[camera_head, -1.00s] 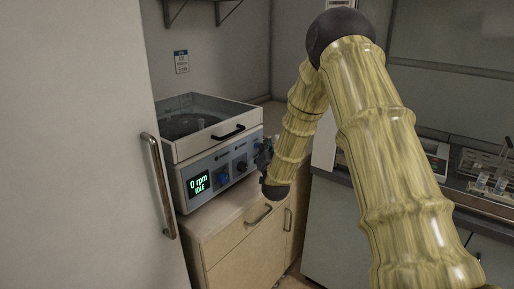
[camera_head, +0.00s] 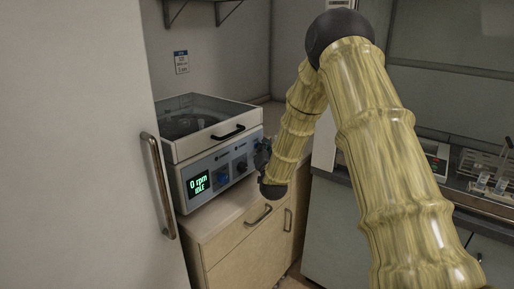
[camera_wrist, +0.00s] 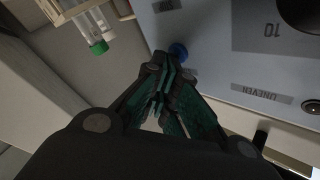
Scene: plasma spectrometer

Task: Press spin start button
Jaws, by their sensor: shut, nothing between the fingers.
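The spinner (camera_head: 205,125) is a boxy machine with a lid and front handle on a wooden cabinet. Its display (camera_head: 198,185) reads 0 rpm IDLE. In the wrist view a round blue button (camera_wrist: 178,50) stands on its pale front panel (camera_wrist: 215,65). My gripper (camera_wrist: 165,68) is shut and empty, its tips right beside the blue button; I cannot tell whether they touch. The tips partly hide the button. In the head view my gripper (camera_head: 263,152) is at the right end of the front panel, partly hidden by my arm.
A tall white door with a handle (camera_head: 160,187) stands at left. A counter with a tube rack (camera_head: 485,165) is at right.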

